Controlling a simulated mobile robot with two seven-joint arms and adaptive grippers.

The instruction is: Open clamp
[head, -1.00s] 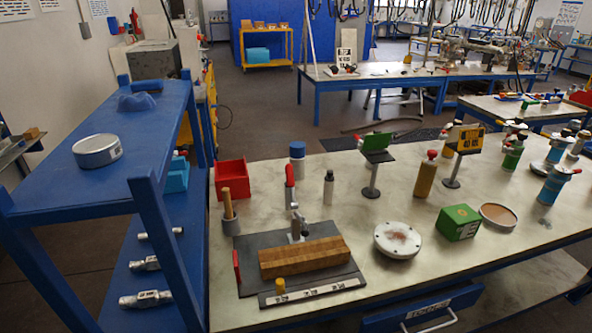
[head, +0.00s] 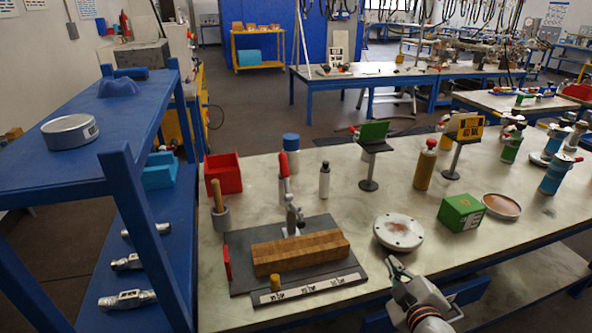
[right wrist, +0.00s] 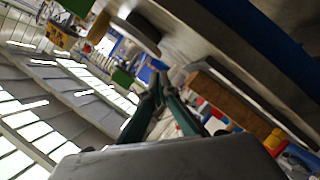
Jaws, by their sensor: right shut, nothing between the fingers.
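A metal toggle clamp (head: 292,218) with an upright red handle (head: 284,165) stands on a dark base plate (head: 240,262) on the workbench. A long wooden block (head: 300,254) lies on the plate in front of the clamp. I cannot tell whether the clamp's arm presses on the block. My right gripper (head: 398,266) is at the front edge of the bench, right of the plate and apart from the clamp. Its fingers (right wrist: 160,92) are shut and empty in the right wrist view, where the wooden block (right wrist: 236,102) shows beyond them. My left gripper is not in view.
A round white flange (head: 398,233) lies just beyond my right gripper, with a green box (head: 461,212) to its right. A red bin (head: 223,173), a black-capped bottle (head: 324,180) and a green sign stand (head: 372,150) are behind. A blue shelf (head: 150,205) borders the left.

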